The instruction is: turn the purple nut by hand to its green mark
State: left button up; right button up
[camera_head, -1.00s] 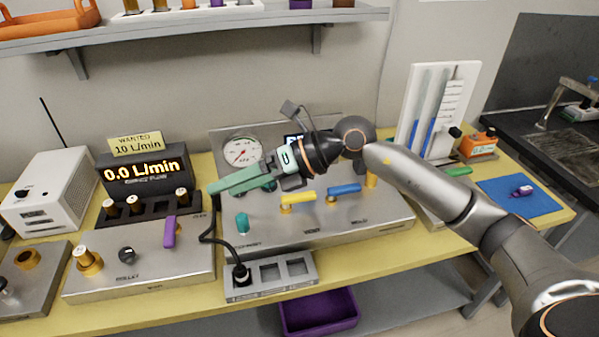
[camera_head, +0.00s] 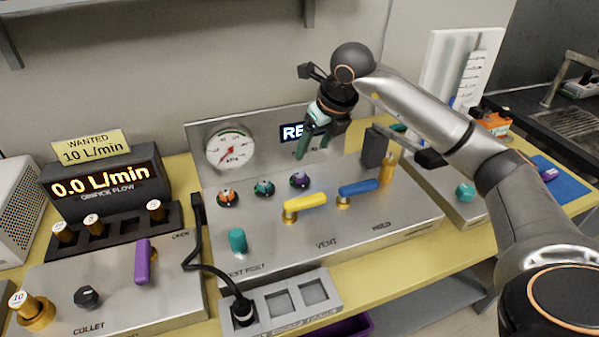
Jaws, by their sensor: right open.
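The purple nut (camera_head: 299,180) sits on the back part of the large metal panel, the rightmost in a row with an orange nut (camera_head: 228,196) and a teal nut (camera_head: 263,187). Its green mark is too small to make out. My right gripper (camera_head: 309,147), with green fingers, points down above and just behind the purple nut. It is open, with nothing visible between its fingers, and looks apart from the nut. My left gripper is not in view.
A yellow handle (camera_head: 306,203) and a blue handle (camera_head: 358,188) stand in front and to the right of the nuts. A round gauge (camera_head: 230,148) is on the upright plate behind. A black cable (camera_head: 196,240) runs on the left. The flow display (camera_head: 105,186) reads 0.0 L/min.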

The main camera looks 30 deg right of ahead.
aim_at(301, 173)
jog(key=x, duration=1)
jog(key=shift+w+f, duration=0.1)
jog(key=shift+f, duration=0.3)
grip_shut()
